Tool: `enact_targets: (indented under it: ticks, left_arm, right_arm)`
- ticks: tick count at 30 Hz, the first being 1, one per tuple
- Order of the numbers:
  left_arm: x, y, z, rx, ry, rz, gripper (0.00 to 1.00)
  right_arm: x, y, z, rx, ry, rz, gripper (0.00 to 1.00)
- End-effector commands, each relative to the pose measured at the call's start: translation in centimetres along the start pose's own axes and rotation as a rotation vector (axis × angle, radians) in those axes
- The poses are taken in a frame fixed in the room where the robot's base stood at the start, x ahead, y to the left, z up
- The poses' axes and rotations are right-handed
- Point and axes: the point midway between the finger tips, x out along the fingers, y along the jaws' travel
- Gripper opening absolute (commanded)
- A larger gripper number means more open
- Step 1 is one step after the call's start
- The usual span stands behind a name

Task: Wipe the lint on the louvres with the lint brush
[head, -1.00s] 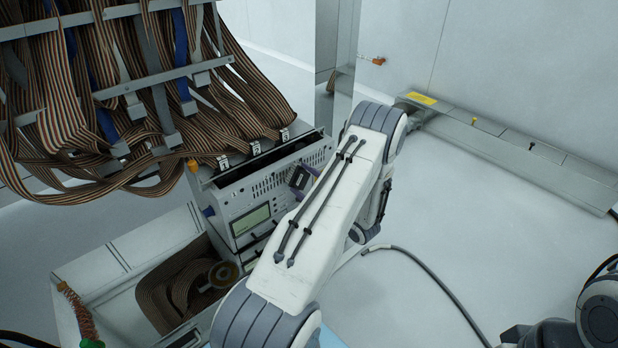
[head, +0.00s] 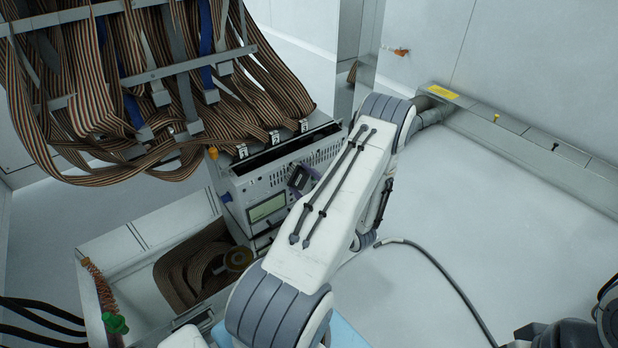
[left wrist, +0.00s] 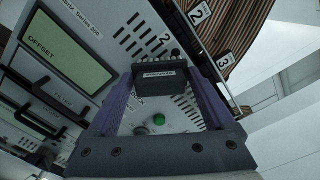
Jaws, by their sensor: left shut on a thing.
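The lint brush shows in the left wrist view as a dark block (left wrist: 160,80) with a small pale label. My left gripper (left wrist: 162,72), with purple fingers, is shut on it. In the head view this gripper (head: 301,179) is small and partly hidden behind my white arm, in front of the instrument's front panel. The louvres are dark slots (head: 322,154) in that panel; they also show beyond the fingers in the left wrist view (left wrist: 130,37). I cannot tell whether the brush touches them. Lint is too small to make out. My right gripper is not in view.
The instrument (head: 235,192) has a display (head: 267,208) left of the gripper. Striped ribbon cables (head: 95,85) hang above it, by numbered tags. An open bin (head: 125,248) with coiled ribbon stands at lower left. A grey ledge (head: 540,150) runs along the right wall.

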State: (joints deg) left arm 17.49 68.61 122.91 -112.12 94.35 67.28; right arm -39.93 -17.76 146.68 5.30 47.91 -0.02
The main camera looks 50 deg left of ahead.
Motion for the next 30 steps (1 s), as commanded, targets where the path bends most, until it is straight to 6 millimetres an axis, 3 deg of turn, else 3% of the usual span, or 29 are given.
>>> enact_targets:
  ticks: [6, 16, 30]
  left_arm:
    - [0.3, 0.8, 1.3, 0.0, -0.006, 0.003, 0.3]
    - [0.2, 0.9, 1.4, -0.001, -0.01, 0.006, 0.3]
    - [-4.5, 0.6, 1.1, 0.001, 0.001, -0.001, 0.3]
  right_arm:
    - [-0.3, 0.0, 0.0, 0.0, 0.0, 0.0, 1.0]
    - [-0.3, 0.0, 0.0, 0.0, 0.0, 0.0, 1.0]
    - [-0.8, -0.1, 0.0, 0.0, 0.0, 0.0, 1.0]
